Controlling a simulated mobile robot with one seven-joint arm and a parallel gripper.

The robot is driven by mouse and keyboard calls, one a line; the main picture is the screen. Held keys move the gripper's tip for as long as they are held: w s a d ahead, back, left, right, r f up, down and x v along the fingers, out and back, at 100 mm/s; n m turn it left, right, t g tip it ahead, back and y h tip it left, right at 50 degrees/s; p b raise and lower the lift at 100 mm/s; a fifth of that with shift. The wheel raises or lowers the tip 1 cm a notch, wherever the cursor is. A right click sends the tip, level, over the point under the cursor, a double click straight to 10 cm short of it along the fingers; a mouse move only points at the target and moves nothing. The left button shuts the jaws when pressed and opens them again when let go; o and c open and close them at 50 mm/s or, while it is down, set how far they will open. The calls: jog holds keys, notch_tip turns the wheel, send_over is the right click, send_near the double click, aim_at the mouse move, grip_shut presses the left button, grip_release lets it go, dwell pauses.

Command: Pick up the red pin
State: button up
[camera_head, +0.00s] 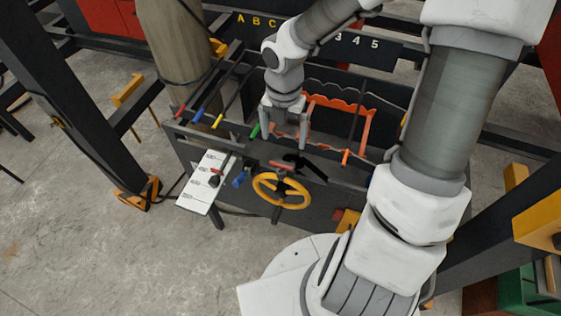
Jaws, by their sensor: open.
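My gripper (284,134) points down over the dark workbench, with its two fingers apart and nothing visible between them. A dark rod with a red tip (180,111) lies at the far left of a row of rods, well left of my gripper. A small red piece (282,163) also shows just below my gripper, by the yellow handwheel. I cannot tell which of these is the red pin. The green-tipped rod (255,130) is close to the left finger.
Blue (198,115) and yellow (217,122) tipped rods lie beside the red-tipped one. An orange rack (340,103) stands behind my gripper. A yellow handwheel (281,190) and a white panel (205,185) with small levers are at the front. Posts flank the bench.

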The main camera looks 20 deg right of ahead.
aim_at(282, 166)
notch_tip(282, 166, down, 10)
jog(key=b, duration=0.2)
jog(key=shift+f+b, duration=0.2)
jog(key=shift+b, duration=0.1)
jog(key=shift+a+f+b, duration=0.2)
jog(key=shift+f+b, duration=0.45)
jog(key=shift+f, duration=2)
